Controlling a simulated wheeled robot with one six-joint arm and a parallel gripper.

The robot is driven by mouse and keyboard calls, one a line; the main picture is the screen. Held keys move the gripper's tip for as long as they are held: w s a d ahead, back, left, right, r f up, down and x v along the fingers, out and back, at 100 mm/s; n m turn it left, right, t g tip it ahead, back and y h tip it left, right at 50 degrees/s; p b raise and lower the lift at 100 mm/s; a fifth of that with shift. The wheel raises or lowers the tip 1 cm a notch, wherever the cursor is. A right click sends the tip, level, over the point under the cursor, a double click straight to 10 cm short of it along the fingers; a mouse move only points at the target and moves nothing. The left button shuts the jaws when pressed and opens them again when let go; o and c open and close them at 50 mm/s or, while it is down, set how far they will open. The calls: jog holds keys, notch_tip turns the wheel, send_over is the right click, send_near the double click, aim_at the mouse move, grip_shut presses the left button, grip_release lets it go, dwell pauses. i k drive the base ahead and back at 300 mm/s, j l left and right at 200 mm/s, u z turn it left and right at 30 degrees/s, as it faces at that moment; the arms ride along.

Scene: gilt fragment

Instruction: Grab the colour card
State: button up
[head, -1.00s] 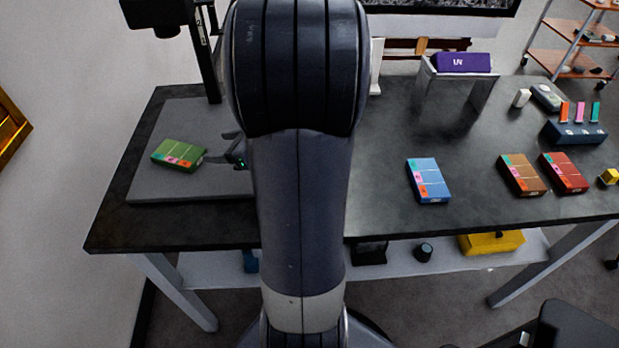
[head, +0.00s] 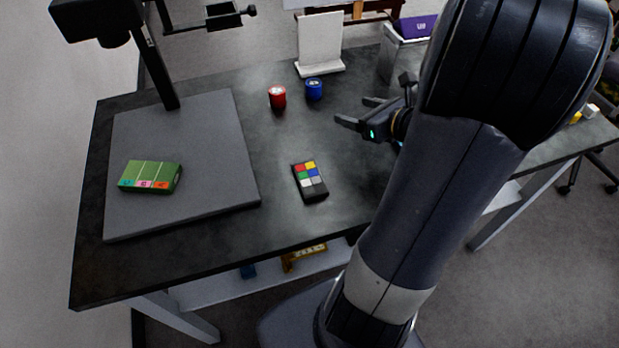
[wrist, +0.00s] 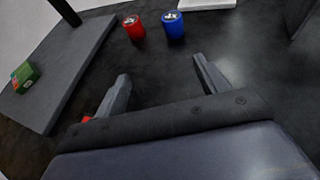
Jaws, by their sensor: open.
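The colour card (head: 310,182) is a small black block with red, yellow, green, blue and white squares. It lies flat on the dark table, right of the grey board. My gripper (head: 354,110) is open and empty, behind and to the right of the card in the head view, apart from it. In the wrist view my gripper (wrist: 160,68) shows two spread fingers with bare table between them. A bit of red beside the left finger there may be part of the card; I cannot tell.
A green box (head: 150,177) lies on the grey board (head: 215,150), under a camera stand (head: 157,70). A red pot (head: 277,97) and a blue pot (head: 314,90) stand behind the card. A white panel (head: 320,45) stands at the back. Table around the card is clear.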

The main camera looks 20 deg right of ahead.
aim_at(311, 183)
jog(key=z, duration=0.2)
jog(key=k+j+z, duration=0.1)
jog(key=j+z, duration=0.2)
jog(key=k+j+z, duration=0.3)
jog(key=j, duration=0.15)
jog(key=j+z, duration=0.3)
jog(key=k+j+z, duration=0.35)
jog(key=i, duration=0.05)
